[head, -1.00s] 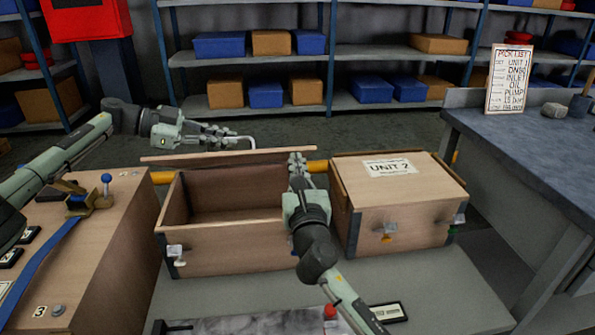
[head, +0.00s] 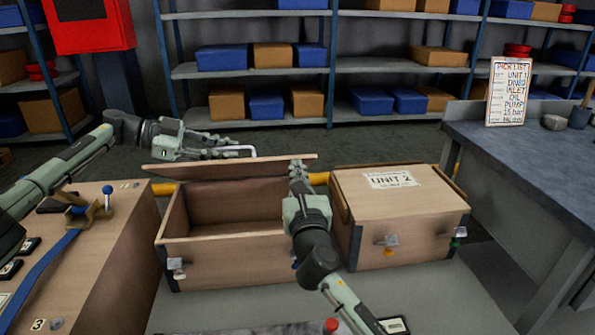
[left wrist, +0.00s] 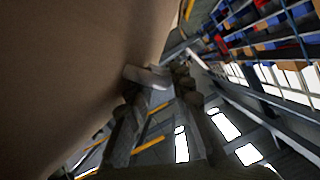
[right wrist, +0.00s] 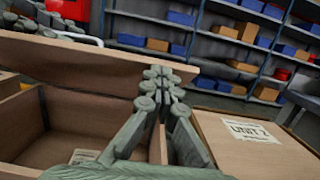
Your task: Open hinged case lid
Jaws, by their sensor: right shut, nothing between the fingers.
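My left gripper (head: 226,152) is behind the lid, beside a pale bent bar (head: 250,150). In the left wrist view the fingers (left wrist: 160,85) look a little apart, with a pale piece across the tips; whether they grip it is unclear. My right gripper (head: 297,165) is shut and empty, at the lid's right end above the case's right side; its tips (right wrist: 158,75) overlap the lid end in its wrist view.
A closed case marked UNIT 2 (head: 400,205) stands close on the right. A wooden bench (head: 95,250) with a blue-knobbed lever (head: 107,195) is at the left. A grey workbench (head: 540,150) with a pick list sign (head: 508,92) is at the right. Shelves fill the back.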

